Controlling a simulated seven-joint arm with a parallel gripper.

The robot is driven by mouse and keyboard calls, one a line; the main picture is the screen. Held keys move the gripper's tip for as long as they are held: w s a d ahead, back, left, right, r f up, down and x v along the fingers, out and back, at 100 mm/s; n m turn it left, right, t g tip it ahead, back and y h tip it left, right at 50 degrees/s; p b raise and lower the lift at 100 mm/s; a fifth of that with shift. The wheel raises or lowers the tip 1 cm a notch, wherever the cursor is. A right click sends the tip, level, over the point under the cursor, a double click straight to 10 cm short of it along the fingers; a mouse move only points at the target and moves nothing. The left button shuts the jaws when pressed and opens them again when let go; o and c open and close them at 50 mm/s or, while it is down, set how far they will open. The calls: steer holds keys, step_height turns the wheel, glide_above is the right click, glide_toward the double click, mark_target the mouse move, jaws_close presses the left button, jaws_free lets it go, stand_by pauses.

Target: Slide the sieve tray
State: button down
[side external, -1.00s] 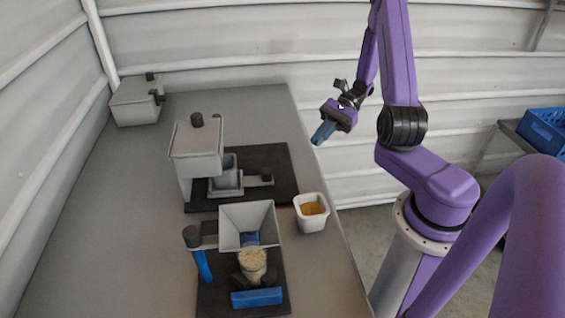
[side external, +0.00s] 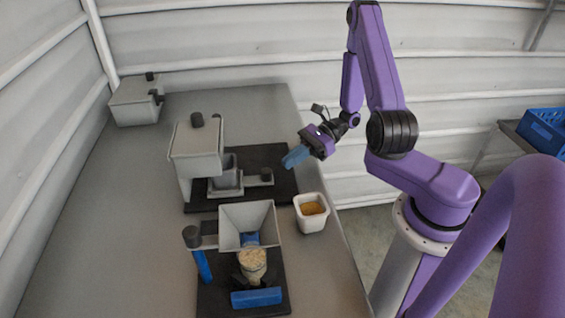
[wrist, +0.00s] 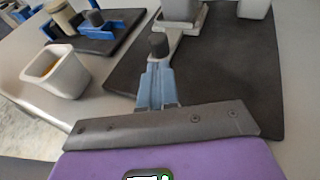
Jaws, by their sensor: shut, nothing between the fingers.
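The sieve tray (side external: 227,193) is a grey part under the hopper of the rear machine, with an arm reaching right to a black upright knob (side external: 266,174). In the wrist view the knob (wrist: 158,45) stands just beyond my fingertips, and the tray (wrist: 184,20) lies behind it at the top. My gripper (side external: 288,161) has blue fingers, shut and empty, above and to the right of the knob. It also shows in the wrist view (wrist: 156,72). The fingers appear apart from the knob. The tray's inner end is hidden under a grey cup.
The rear machine's hopper (side external: 195,145) stands on a black mat (side external: 270,155). A white tub (side external: 311,222) with orange-brown contents is near the table's right edge. A second machine with a hopper (side external: 247,216) and filled jar (side external: 252,262) stands in front. A lidded grey box (side external: 135,103) sits far left.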

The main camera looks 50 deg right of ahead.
mark_target(240, 178)
steer(key=shift+w+a, duration=0.3)
steer(key=shift+a, duration=0.45)
steer(key=shift+w+a, duration=0.25)
steer(key=shift+a, duration=0.5)
steer(key=shift+w+a, duration=1.9)
steer(key=shift+w, duration=0.05)
